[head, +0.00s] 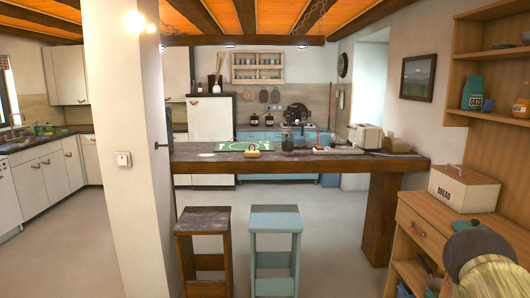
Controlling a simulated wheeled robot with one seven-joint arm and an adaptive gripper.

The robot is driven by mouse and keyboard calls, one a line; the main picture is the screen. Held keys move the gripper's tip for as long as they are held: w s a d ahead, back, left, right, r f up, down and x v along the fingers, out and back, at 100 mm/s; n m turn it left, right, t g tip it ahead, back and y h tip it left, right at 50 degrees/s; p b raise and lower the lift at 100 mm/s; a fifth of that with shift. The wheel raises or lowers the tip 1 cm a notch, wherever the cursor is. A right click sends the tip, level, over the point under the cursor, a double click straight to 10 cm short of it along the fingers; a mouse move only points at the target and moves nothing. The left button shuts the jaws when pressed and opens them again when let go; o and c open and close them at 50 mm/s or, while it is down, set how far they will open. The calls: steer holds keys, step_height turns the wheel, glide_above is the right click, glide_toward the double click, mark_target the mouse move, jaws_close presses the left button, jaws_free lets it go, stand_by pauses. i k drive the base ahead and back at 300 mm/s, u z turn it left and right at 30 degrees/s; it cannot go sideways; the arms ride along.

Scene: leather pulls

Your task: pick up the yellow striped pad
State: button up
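A small yellow thing (253,153), which looks like the yellow pad, sits on the dark counter (345,167) near its front edge. It is beside or partly over a green and white patterned mat (232,146). It is too small here to make out stripes. My arm shows at the bottom right corner, far in front of the counter and well away from the yellow thing. The fingers of my gripper are not visible.
A brown stool (203,222) and a light blue stool (275,220) stand before the counter. A white pillar (128,190) rises at its left end. A wooden cabinet with a bread box (464,188) is close on the right. Floor between is open.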

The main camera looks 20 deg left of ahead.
mark_target(247, 153)
steer(key=u, duration=0.05)
steer(key=i, duration=1.7)
steer(key=u, duration=0.9)
steer(key=i, duration=1.45)
steer(key=u, duration=0.65)
